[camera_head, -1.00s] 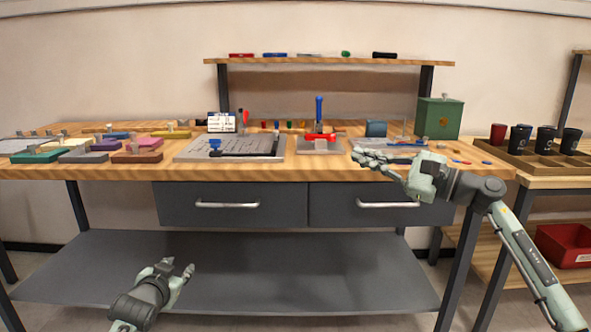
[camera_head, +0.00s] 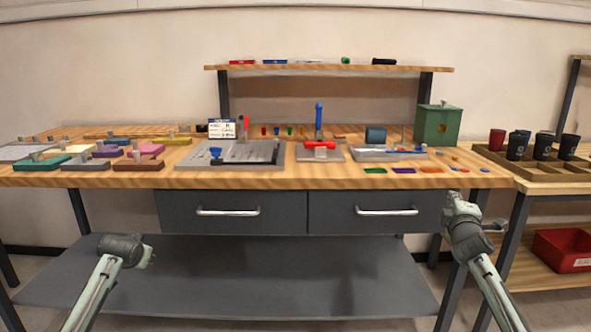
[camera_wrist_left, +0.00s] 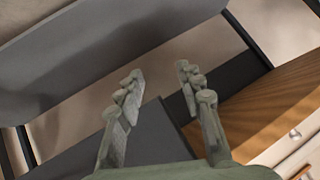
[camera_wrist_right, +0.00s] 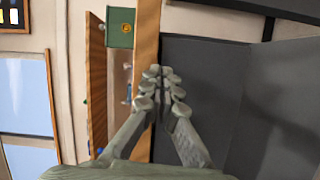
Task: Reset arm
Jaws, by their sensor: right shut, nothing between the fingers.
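My right arm is drawn back in front of the bench's right side. My right gripper (camera_head: 462,205) is low by the bench's front edge, and its fingers (camera_wrist_right: 162,85) are closed together with nothing between them in the right wrist view. My left arm is low at the left, in front of the lower shelf. My left gripper (camera_head: 148,256) is mostly hidden behind its own wrist in the head view. In the left wrist view its two fingers (camera_wrist_left: 160,82) stand wide apart and empty.
The wooden workbench (camera_head: 270,178) has two drawers and a grey lower shelf (camera_head: 270,280). A grey plate fixture (camera_head: 260,152), a green box (camera_head: 437,125) and several coloured blocks stand on it. A side table at right carries several cups (camera_head: 543,146) above a red bin (camera_head: 562,250).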

